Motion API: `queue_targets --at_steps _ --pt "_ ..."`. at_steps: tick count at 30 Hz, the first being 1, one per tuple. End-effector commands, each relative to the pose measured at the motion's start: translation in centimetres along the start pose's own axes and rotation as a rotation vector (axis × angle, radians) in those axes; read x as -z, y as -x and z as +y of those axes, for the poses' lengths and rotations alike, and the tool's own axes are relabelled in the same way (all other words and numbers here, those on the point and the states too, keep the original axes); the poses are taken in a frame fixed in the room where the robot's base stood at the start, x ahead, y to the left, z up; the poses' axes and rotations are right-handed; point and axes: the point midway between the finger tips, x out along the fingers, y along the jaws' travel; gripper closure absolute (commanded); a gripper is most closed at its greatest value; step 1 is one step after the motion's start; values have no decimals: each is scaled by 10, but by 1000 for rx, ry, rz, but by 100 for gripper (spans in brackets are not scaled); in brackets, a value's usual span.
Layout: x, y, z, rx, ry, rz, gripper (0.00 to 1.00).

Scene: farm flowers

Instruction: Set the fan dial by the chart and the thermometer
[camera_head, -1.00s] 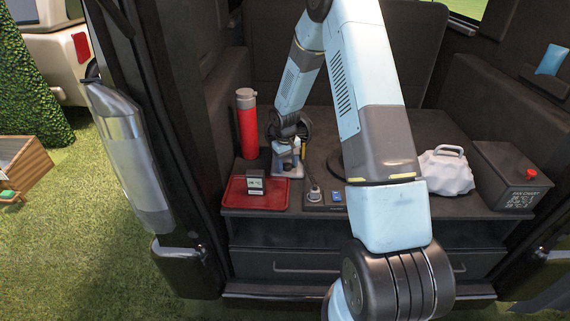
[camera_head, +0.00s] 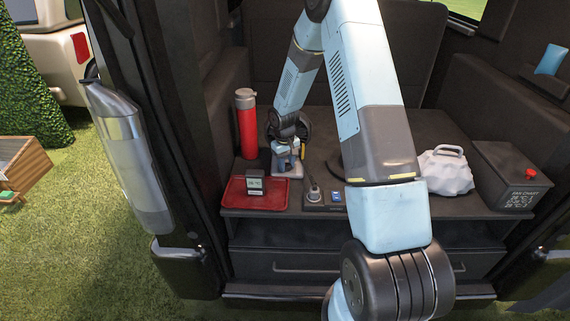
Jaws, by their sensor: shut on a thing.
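The fan chart (camera_head: 523,198) is white print on the front of a dark box at the right; its small lines are too fine to read surely. The thermometer (camera_head: 255,186) is a small grey block with a pale display, standing on the red tray (camera_head: 281,206); its reading is too small to tell. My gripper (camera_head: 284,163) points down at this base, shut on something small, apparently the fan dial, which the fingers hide.
A red bottle with a grey cap (camera_head: 247,130) stands behind the tray. A plug-like fitting (camera_head: 314,193) and a blue switch (camera_head: 337,197) sit at the shelf's front. A white handled container (camera_head: 445,172) is right of my arm. A red knob (camera_head: 531,173) tops the dark box.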

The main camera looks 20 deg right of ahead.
Motion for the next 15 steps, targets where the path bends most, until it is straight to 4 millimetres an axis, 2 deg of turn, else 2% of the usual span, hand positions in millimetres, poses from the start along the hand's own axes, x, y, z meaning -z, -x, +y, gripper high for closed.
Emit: queue_targets --at_steps 5,15 --pt "1 0 0 0 -63 -1 95" --pt "1 0 1 0 -318 -16 95"
